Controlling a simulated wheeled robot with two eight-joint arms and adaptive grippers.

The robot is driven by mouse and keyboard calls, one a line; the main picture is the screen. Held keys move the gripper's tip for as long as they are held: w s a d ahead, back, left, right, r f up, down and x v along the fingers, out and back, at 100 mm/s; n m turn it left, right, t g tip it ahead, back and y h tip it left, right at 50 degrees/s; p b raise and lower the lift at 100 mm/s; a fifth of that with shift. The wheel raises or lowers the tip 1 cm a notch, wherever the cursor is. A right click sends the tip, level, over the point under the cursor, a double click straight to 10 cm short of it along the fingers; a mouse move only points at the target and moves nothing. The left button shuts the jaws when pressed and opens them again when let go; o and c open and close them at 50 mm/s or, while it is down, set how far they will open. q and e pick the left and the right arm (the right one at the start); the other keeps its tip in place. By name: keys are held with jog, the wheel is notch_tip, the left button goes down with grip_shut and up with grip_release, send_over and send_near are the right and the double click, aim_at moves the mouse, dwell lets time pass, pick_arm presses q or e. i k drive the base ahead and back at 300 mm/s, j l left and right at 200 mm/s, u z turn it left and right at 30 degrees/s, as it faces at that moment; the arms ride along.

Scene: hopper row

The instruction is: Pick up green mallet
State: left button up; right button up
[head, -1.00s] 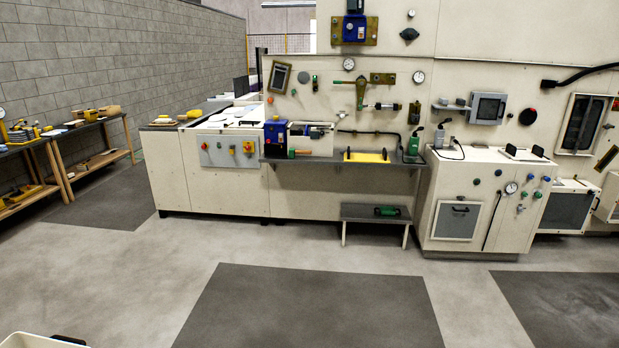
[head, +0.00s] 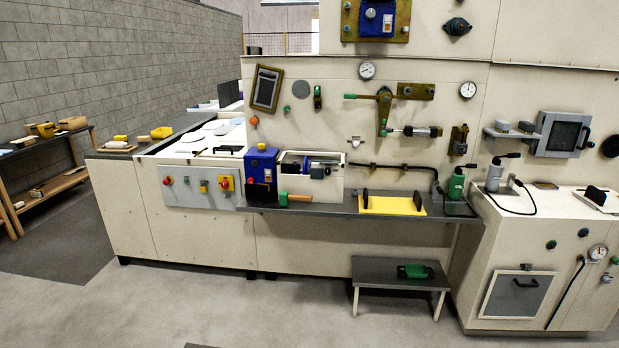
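A mallet with a green head (head: 283,199) and a short tan handle lies on the grey shelf (head: 330,209) along the machine front. It lies just below the blue unit (head: 262,172) and in front of the open white box with a small vise-like device. A dark green object with a handle (head: 414,271) sits on the low grey bench (head: 375,270) below the shelf. Neither of my grippers is in view.
A yellow tray with black handles (head: 392,204) and a green bottle-shaped tool (head: 456,184) stand on the shelf to the right. A white cabinet (head: 520,250) stands right of the bench. The floor (head: 180,300) before the machine is clear.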

aim_at(284, 199)
jog(key=i, duration=2.45)
jog(key=i+l+u, duration=0.15)
jog(key=i+u, duration=0.15)
jog(key=i, duration=0.45)
jog(key=z, duration=0.4)
jog(key=i+j, duration=0.05)
